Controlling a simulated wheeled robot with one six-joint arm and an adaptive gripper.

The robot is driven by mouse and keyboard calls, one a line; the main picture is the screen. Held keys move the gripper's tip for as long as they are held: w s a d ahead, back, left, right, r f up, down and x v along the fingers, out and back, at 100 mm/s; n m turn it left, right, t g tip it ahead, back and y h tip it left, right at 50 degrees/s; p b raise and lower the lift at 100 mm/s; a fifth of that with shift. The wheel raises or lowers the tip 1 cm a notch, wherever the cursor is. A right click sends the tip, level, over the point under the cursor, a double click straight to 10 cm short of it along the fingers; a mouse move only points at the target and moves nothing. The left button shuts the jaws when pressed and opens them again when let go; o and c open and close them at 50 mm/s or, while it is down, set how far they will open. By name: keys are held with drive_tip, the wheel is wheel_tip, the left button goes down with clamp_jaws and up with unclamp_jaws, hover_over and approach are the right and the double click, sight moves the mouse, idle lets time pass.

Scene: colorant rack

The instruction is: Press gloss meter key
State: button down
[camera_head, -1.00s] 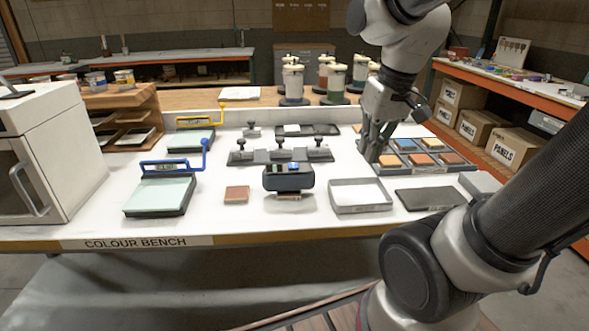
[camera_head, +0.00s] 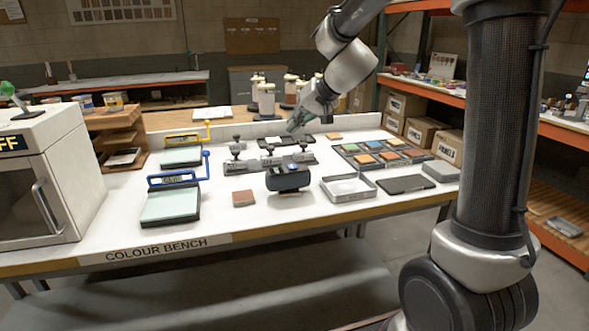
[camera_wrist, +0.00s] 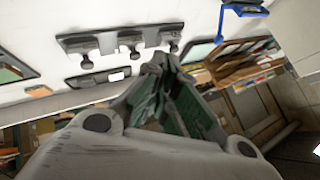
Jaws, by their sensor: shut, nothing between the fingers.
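The gloss meter (camera_head: 288,180) is a dark, rounded block on the front middle of the white bench. Small blue and light patches show on its top, near where a key would be, but they are too small to make out well. My gripper (camera_head: 294,126) is above the back of the bench, behind and well apart from the meter. Its fingers are shut and empty. In the wrist view the closed gripper tips (camera_wrist: 160,62) point toward the bench, and the gloss meter cannot be made out there.
A rack with several dark knobs (camera_head: 255,166) stands behind the meter. A reddish square panel (camera_head: 243,198) lies left of it, and a shallow tray (camera_head: 348,188) stands to its right. A blue-framed scale (camera_head: 170,205) and a panel tray (camera_head: 384,152) flank these.

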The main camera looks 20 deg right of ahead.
sight(294, 165)
drive_tip(key=shift+s+f, duration=0.1)
drive_tip(key=shift+f, duration=0.05)
drive_tip(key=shift+f, duration=4.3)
drive_tip(key=shift+f, duration=0.1)
drive_tip(key=shift+f, duration=0.3)
drive_tip(key=shift+f, duration=0.35)
drive_tip(key=shift+r, duration=0.8)
drive_tip(key=shift+r, duration=2.5)
